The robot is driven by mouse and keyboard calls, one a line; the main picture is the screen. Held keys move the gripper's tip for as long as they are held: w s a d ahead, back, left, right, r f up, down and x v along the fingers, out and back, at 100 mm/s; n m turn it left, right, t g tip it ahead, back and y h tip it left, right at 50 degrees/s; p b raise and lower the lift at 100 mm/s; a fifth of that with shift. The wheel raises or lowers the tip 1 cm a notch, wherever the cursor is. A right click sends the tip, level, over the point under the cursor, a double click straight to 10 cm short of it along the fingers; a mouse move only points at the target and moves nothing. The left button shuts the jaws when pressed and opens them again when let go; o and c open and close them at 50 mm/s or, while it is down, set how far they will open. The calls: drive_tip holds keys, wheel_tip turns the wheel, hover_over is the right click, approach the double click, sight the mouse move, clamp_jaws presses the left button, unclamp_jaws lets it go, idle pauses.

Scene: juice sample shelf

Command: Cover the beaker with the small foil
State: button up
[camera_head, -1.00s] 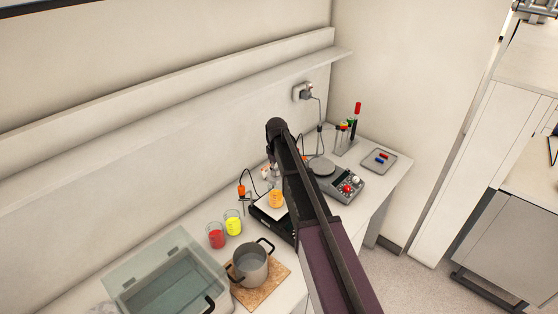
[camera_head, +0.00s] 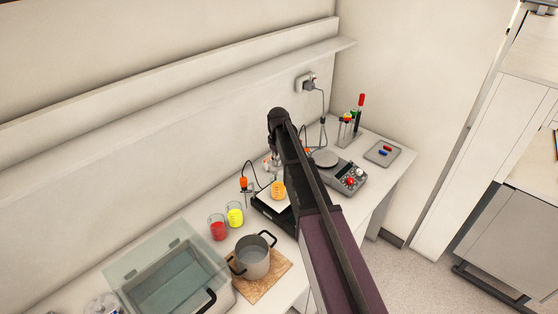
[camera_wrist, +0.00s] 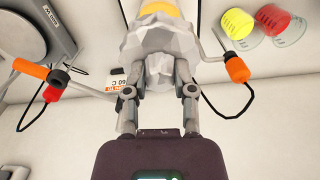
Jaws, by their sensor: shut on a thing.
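A beaker of orange liquid (camera_head: 278,190) stands on a dark-edged hotplate with a pale top (camera_head: 271,208) in the head view. In the wrist view my gripper (camera_wrist: 157,88) is shut on the crumpled grey foil (camera_wrist: 148,65). The foil sits between the fingers and spreads beyond them. Yellow-orange (camera_wrist: 158,10) shows at the top edge of that view, bordered by foil. I cannot tell whether the foil touches the beaker. In the head view my arm hides the gripper and most of what it holds.
Red (camera_head: 218,230) and yellow (camera_head: 235,216) beakers stand left of the hotplate. A pot (camera_head: 252,258) sits on a board near a glass-lidded bath (camera_head: 170,275). Corded probes with orange handles (camera_wrist: 236,68) flank the foil. A scale (camera_head: 350,175), tube rack (camera_head: 346,132) and tray (camera_head: 383,152) stand right.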

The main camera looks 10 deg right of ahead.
sight(278, 187)
wheel_tip(278, 187, down, 7)
drive_tip(key=b, duration=0.6)
idle(0.4)
drive_tip(key=shift+b, duration=0.3)
drive_tip(key=o, duration=1)
drive_tip(key=shift+r, duration=0.2)
